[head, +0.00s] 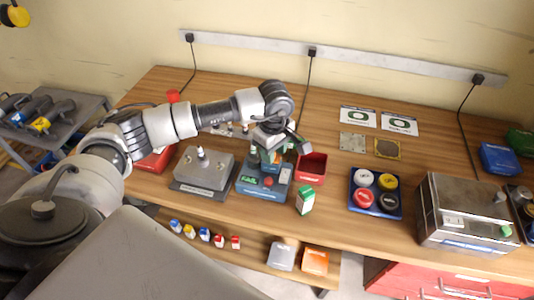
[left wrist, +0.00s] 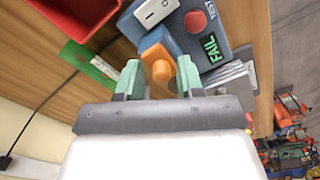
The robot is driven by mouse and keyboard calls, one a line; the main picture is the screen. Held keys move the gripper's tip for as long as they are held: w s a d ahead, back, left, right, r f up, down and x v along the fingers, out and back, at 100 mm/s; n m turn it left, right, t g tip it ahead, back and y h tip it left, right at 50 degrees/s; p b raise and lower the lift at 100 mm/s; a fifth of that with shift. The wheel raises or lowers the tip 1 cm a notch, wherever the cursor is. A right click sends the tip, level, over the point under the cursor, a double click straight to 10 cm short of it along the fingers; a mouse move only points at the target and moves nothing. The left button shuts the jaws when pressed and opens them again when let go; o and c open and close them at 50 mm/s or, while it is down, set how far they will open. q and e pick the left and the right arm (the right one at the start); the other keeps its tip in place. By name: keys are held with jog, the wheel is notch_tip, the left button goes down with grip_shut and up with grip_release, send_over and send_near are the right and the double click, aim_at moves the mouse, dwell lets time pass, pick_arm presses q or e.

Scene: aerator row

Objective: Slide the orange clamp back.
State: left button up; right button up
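The orange clamp (left wrist: 157,58) shows in the left wrist view as an orange block with a rounded orange knob, on a blue-grey test unit (left wrist: 208,50). The unit has a red button, a white rocker switch and a green FAIL display; it stands mid-bench in the head view (head: 264,190). My left gripper (head: 272,148) is over the unit's back, pointing down. In the left wrist view its two green fingers (left wrist: 160,78) stand apart on either side of the knob, with narrow gaps visible. My right gripper is not in view.
A red bin (head: 311,169) stands right of the unit, with a green-and-white box (head: 305,200) in front. A grey fixture (head: 205,168) stands close on the left. Further right are a blue tray (head: 375,207) of round caps and a metal box (head: 462,212).

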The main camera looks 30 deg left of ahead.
pick_arm(q)
jog(key=shift+r, duration=0.1)
notch_tip(320, 180, up, 8)
jog(key=p, duration=0.4)
dwell(0.5)
